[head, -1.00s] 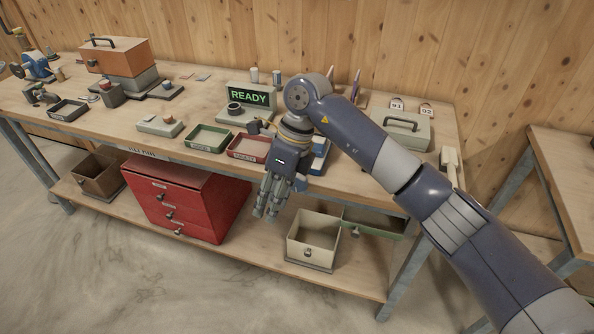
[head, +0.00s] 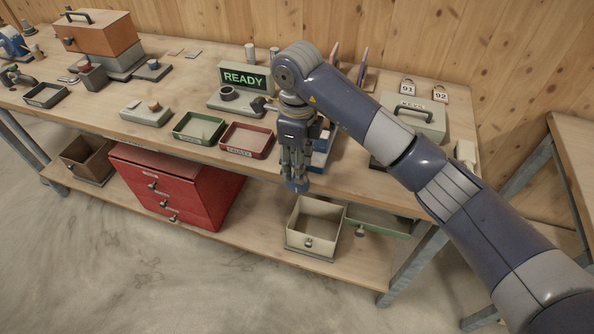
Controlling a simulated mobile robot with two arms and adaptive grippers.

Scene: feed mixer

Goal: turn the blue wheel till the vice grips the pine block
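My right gripper (head: 296,170) points down at the front edge of the bench, with its fingers close together. A small blue round part, seemingly the blue wheel (head: 298,187), shows at its fingertips; I cannot tell whether they touch or hold it. A blue and pale body, seemingly the vice (head: 322,156), stands just behind and right of the gripper, partly hidden by it and my arm. I cannot make out the pine block or the jaws clearly. My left gripper is out of view.
On the bench (head: 330,185), a green tray (head: 178,133) and red tray (head: 224,146) lie left of the gripper. A READY display (head: 245,80) stands behind, a key box (head: 425,120) at right. Below are red drawers (head: 175,195) and an open cream drawer (head: 312,243).

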